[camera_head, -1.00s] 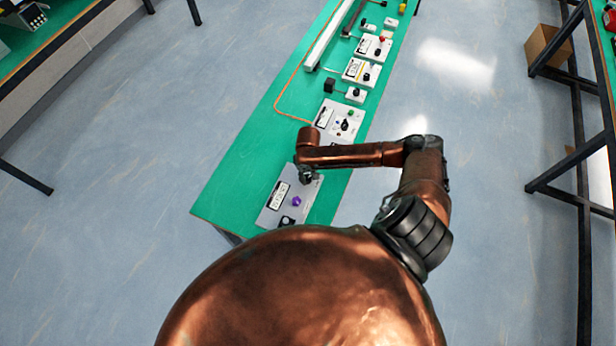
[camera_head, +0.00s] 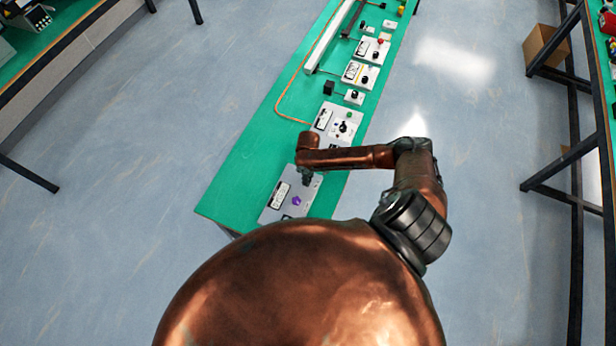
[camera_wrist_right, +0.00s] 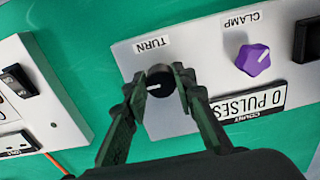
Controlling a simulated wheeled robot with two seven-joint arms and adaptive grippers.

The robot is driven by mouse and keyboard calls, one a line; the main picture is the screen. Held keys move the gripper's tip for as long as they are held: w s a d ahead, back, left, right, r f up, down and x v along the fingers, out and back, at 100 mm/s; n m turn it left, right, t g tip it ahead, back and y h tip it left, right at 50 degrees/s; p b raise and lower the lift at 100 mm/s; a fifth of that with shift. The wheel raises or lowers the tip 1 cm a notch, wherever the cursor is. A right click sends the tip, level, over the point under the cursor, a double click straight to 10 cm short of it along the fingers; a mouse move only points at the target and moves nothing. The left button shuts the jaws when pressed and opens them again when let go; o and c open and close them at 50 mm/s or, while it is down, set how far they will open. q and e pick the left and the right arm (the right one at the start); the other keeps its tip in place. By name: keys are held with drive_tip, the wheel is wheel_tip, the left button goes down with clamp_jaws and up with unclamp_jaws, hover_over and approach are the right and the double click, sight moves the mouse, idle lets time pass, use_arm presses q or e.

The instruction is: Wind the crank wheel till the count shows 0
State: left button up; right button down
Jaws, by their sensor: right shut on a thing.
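A light grey panel (camera_head: 272,213) lies at the near end of the green bench. In the right wrist view a black round knob with a white pointer line, the crank wheel (camera_wrist_right: 160,84), sits beside an upside-down TURN label (camera_wrist_right: 152,44). My right gripper (camera_wrist_right: 165,88) is shut on it, one finger on each side. In the head view my right gripper (camera_head: 307,181) is at the panel's far end. The count display (camera_wrist_right: 252,104) is upside down and seems to read 0 PULSES. My left gripper is out of view.
A purple CLAMP knob (camera_wrist_right: 251,60) stands on the same panel, close to the gripper. Another panel (camera_head: 338,124) with knobs lies farther along the bench (camera_head: 245,160). Several more devices follow behind. The bench's left strip is clear.

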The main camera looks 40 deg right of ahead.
idle(0.4)
drive_tip(key=c, duration=1.6)
unclamp_jaws()
wheel_tip(320, 180, up, 12)
